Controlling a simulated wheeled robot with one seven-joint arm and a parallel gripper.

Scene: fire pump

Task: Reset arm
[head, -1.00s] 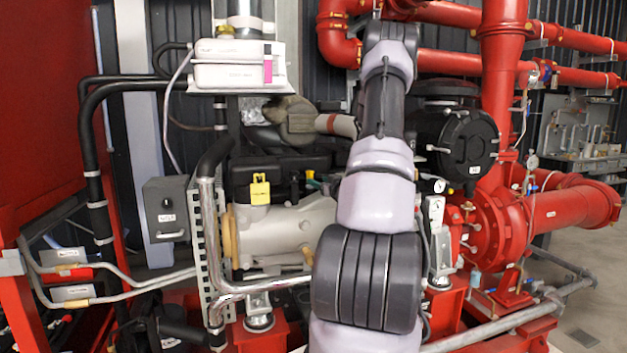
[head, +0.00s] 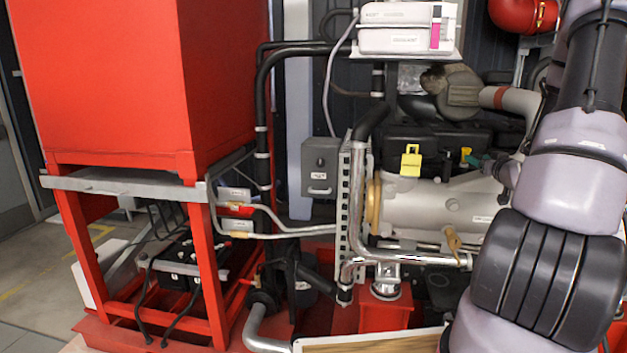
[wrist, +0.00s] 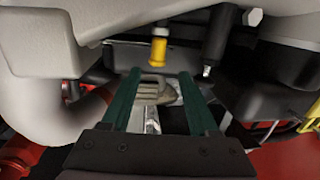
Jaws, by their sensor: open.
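My gripper (wrist: 158,80) shows in the wrist view with its two dark green fingers apart and nothing between them. Beyond the fingertips are a yellow-capped part (wrist: 158,48) and a grey ribbed part. In the head view, my arm rises along the right side, in front of the engine. A small teal piece (head: 480,162) beside the arm looks like part of my gripper, close to the engine top; most of the gripper is hidden there.
The grey engine (head: 425,207), with a yellow tag (head: 411,160), fills the centre right. A white box (head: 405,40) stands above it. A big red cabinet (head: 100,75) on a red frame is at left. Pipes and hoses run between them. Open floor (head: 25,260) shows far left.

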